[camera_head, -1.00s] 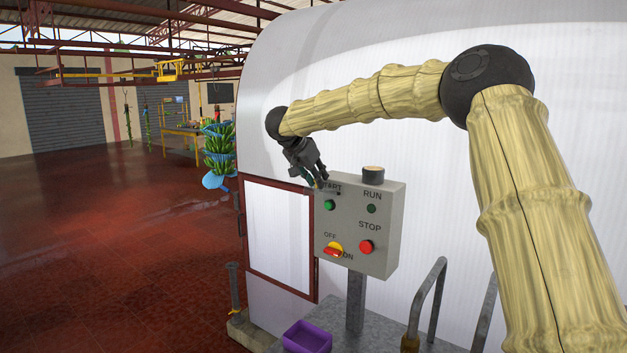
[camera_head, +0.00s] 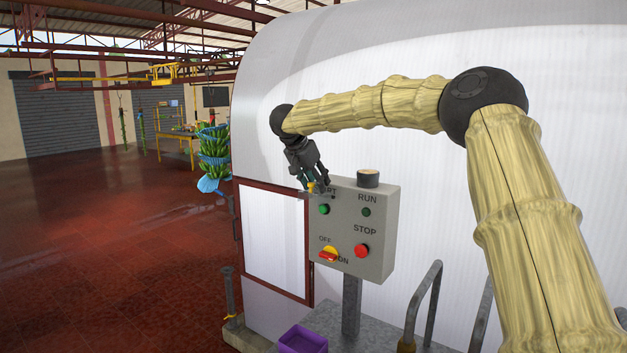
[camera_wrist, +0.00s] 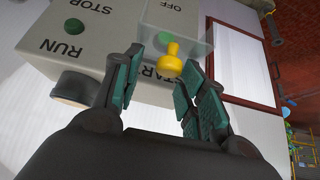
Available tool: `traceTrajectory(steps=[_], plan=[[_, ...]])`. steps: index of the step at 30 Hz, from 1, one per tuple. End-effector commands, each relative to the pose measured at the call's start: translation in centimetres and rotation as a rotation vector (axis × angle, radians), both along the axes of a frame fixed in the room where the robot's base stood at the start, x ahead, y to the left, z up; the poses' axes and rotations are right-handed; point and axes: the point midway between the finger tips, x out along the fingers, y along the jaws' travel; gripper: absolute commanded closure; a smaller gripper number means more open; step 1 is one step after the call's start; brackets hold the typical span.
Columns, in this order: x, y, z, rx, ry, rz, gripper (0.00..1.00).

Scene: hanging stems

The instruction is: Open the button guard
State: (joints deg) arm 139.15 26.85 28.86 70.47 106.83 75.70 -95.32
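The grey control box (camera_head: 382,235) carries a green START button (camera_head: 323,209) at its upper left. The button also shows through a clear guard (camera_wrist: 196,42) in the wrist view. A yellow knob (camera_wrist: 172,62) sits on the guard. It shows small beside my fingers in the head view (camera_head: 311,187). My gripper (camera_wrist: 166,62) is open, with fingers on either side of the knob and visible gaps between them and it. In the head view my gripper (camera_head: 320,188) is at the box's top left corner. How far the guard is raised is hard to tell.
The box also bears a red STOP button (camera_head: 362,251), a RUN lamp (camera_head: 366,212), a red-yellow OFF/ON switch (camera_head: 328,255) and a black cylinder (camera_head: 368,179) on top. A large white machine body (camera_head: 430,200) stands close behind. A purple tray (camera_head: 302,341) lies below.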

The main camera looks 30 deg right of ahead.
Motion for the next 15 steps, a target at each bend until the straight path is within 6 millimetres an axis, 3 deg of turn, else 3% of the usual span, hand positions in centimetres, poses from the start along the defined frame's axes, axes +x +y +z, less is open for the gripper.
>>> traceTrajectory(steps=[10,15], plan=[[0.0,0.6,0.8,-0.001,-0.005,0.004,0.58],[-0.5,1.4,2.6,0.001,-0.008,0.004,0.58]])
